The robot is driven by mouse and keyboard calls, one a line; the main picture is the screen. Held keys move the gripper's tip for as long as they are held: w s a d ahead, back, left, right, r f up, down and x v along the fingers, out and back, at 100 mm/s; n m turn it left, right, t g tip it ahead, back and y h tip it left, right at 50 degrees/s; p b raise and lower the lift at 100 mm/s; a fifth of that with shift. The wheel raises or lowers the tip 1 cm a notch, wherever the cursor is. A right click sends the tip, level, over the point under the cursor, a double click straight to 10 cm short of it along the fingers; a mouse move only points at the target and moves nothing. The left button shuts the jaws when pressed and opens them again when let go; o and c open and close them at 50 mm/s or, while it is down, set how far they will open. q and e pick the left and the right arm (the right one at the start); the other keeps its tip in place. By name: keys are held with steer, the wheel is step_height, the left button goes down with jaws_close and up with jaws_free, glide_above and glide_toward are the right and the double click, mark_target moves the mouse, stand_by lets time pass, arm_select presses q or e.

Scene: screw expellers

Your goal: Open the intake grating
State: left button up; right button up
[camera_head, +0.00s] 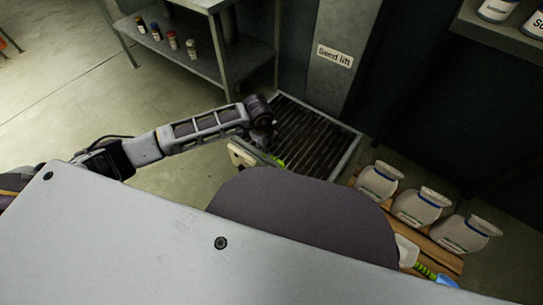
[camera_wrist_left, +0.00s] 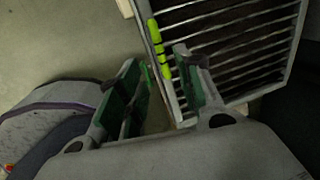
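The intake grating (camera_head: 318,137) is a dark slatted panel in a light metal frame, on the floor at the foot of the "Seed lift" column. In the left wrist view the grating (camera_wrist_left: 235,42) fills the upper right, and its yellow-green handle (camera_wrist_left: 159,50) runs along its left edge. The handle (camera_head: 279,162) shows only partly in the head view. My left gripper (camera_head: 266,138) is at the grating's near left edge. In the wrist view its green-padded fingers (camera_wrist_left: 158,92) are apart, with the frame edge and handle's lower end showing between them. Contact cannot be told.
The "Seed lift" column (camera_head: 343,55) rises behind the grating. A metal shelf (camera_head: 190,57) with several small bottles stands at the back left. White sacks (camera_head: 421,205) rest on a wooden pallet (camera_head: 440,255) at the right. Open floor (camera_head: 75,100) lies to the left.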

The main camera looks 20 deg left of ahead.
mark_target(272, 156)
arm_select(q)
steer(key=shift+w+d+f+b, duration=0.1)
steer(key=shift+w+f+b, duration=0.4)
steer(key=shift+f, duration=1.1)
steer(key=shift+w+d+f+b, duration=0.15)
steer(key=shift+f+b, duration=0.6)
steer(key=shift+f, duration=0.85)
steer(key=shift+w+d+f+b, duration=0.1)
steer(key=shift+w+f+b, duration=0.15)
steer(key=shift+f+b, duration=0.9)
arm_select(e)
steer(key=shift+t+y, duration=0.3)
steer(key=shift+w+a+f+p, duration=0.1)
steer(key=shift+a+f+p, duration=0.15)
steer(key=shift+f, duration=0.8)
steer(key=shift+w+a+f+p, duration=0.15)
steer(key=shift+f+p, duration=0.1)
steer(key=shift+f, duration=0.75)
arm_select(q)
steer(key=shift+f, duration=0.45)
jaws_close()
